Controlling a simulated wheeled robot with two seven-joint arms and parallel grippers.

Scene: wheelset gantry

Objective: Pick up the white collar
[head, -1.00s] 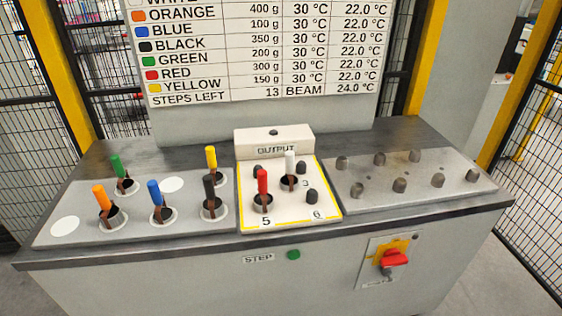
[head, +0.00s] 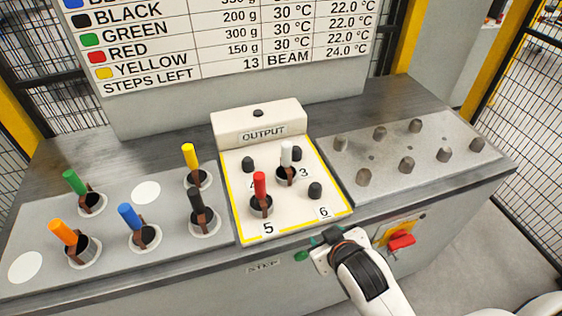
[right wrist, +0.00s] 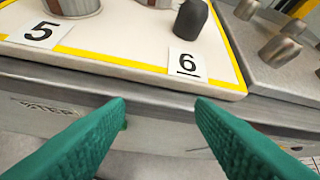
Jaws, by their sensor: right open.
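The white collar (head: 286,172) stands on the output plate (head: 237,223), with a white handle pointing up, a brown strip and a dark ring at its base, beside the number 3. In the right wrist view the collar's top is out of frame. My right gripper (head: 318,244) is at the front edge of the bench, nearer than the output plate and below the number 6. Its green fingers (right wrist: 160,108) are apart with nothing between them. My left gripper is not in view.
A red collar (head: 260,190) stands at number 5, close to the white one. Bare dark pegs, one at number 6 (head: 315,190), surround it. Orange, blue, green, yellow and black collars stand on the left plate. The right plate (head: 385,165) holds only bare pegs.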

